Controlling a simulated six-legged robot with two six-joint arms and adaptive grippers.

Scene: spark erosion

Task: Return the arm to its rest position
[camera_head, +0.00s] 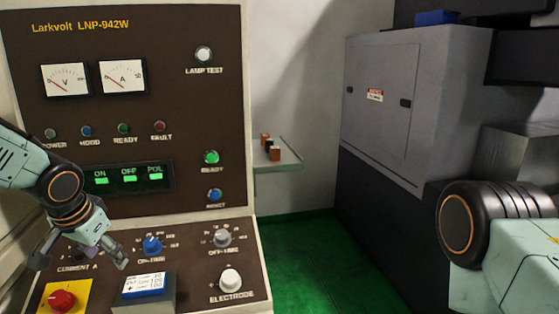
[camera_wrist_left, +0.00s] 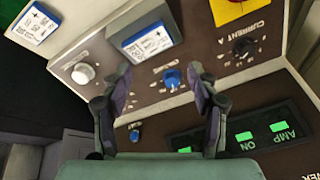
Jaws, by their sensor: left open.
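My left gripper (camera_head: 84,256) is in front of the control panel's lower sloped part, at the left in the head view. In the left wrist view my left gripper (camera_wrist_left: 160,95) has its two fingers apart with nothing between them. The blue on-time knob (camera_wrist_left: 172,78) shows beyond and between the fingers. In the head view the blue knob (camera_head: 152,245) is just right of the gripper. My right arm comes in at the right of the head view; its gripper is out of view.
The Larkvolt panel (camera_head: 130,110) has lit green displays. A red button on a yellow plate (camera_head: 62,299), a blue-and-white box (camera_head: 145,286) and the white electrode knob (camera_head: 231,281) are near the gripper. A grey cabinet (camera_head: 380,110) stands right; a small shelf (camera_head: 280,160) holds small blocks.

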